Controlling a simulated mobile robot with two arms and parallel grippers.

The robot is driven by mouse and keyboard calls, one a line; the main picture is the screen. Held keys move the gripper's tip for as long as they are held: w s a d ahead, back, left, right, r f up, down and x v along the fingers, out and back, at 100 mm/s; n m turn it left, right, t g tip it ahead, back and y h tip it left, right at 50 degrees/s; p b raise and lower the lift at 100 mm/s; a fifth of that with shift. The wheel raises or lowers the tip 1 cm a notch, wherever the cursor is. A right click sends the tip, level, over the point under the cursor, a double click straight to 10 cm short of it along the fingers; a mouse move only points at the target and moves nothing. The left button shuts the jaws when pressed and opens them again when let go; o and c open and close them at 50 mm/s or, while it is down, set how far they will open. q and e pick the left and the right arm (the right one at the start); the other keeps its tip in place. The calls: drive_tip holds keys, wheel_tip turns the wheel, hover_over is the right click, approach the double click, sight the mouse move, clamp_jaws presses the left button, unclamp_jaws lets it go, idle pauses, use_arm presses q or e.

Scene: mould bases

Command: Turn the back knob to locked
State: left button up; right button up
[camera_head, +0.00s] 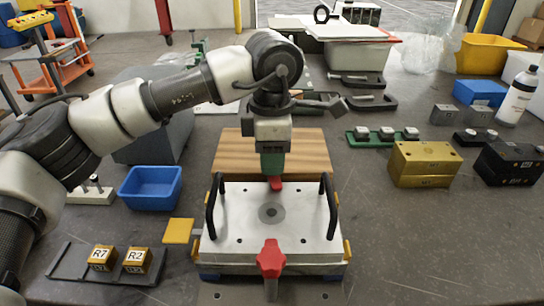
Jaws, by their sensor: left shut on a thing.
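The mould base (235,235) has a pale metal top plate with a round centre hole and a black handle on each side. The red back knob (276,184) is at its far edge, mostly hidden under my left gripper (273,168). My left gripper points down and is shut on the back knob; only the knob's lower red part shows. The red front knob (270,257) stands at the near edge, clear of any gripper. I cannot read the back knob's locked or unlocked marking. My right gripper is out of view.
A wooden board (228,156) lies behind the mould base. A blue bin (150,187) and a dark tray (70,265) with yellow R7 and R2 blocks are at left. A gold block (425,165) and a black block (510,163) are at right.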

use_arm(q)
drive_tip(key=shift+r+m, duration=0.1)
drive_tip(key=shift+m, duration=1.1)
drive_tip(key=o, duration=0.9)
wheel_tip(320, 180, up, 11)
drive_tip(key=shift+f, duration=0.15)
